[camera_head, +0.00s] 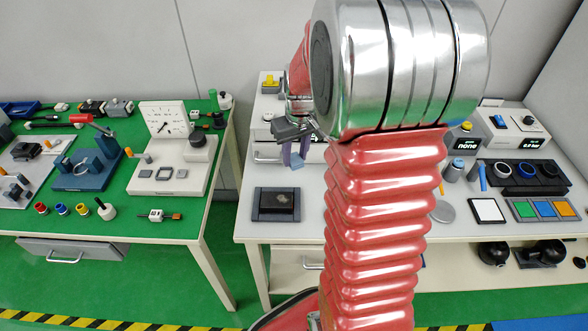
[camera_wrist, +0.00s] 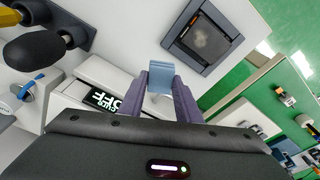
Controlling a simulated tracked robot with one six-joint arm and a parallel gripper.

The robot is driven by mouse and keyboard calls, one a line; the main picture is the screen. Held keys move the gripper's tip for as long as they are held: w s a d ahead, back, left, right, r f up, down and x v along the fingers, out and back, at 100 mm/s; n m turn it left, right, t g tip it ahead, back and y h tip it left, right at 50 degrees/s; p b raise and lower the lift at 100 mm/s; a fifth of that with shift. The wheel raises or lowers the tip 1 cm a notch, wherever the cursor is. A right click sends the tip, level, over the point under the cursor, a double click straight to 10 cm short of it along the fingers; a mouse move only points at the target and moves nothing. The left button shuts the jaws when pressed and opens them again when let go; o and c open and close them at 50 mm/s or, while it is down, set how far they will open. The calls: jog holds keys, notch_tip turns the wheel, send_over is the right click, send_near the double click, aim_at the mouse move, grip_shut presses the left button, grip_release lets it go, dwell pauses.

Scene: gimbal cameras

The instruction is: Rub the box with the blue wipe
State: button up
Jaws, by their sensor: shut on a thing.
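The dark box (camera_head: 283,202) lies in a shallow grey tray (camera_head: 257,212) on the white table. In the wrist view the box (camera_wrist: 206,41) shows a pale smudge on its top, at the upper right. My gripper (camera_head: 293,160) is above the table, behind and above the box, apart from it. In the wrist view my gripper (camera_wrist: 160,82) has its purple fingers shut on a small light-blue piece, the blue wipe (camera_wrist: 159,78). The wipe sticks out past the fingertips.
My red arm hides the middle of the white table. Right of it are a white pad (camera_head: 487,211) and a holder with green, blue and orange pads (camera_head: 543,209). A device reading "OFF" (camera_wrist: 108,100) stands near my gripper. A green table (camera_head: 130,220) with tools is at left.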

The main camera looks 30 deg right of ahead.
jog(key=w+a+f, duration=0.1)
jog(key=w+a, duration=0.3)
jog(key=a, duration=0.6)
jog(key=w+a+n, duration=0.1)
jog(key=w+a, duration=0.4)
jog(key=a, duration=0.5)
jog(key=shift+w+a+f+n, duration=0.15)
jog(key=shift+w+f+n, duration=0.15)
jog(key=shift+f, duration=0.1)
jog(key=shift+s, duration=0.15)
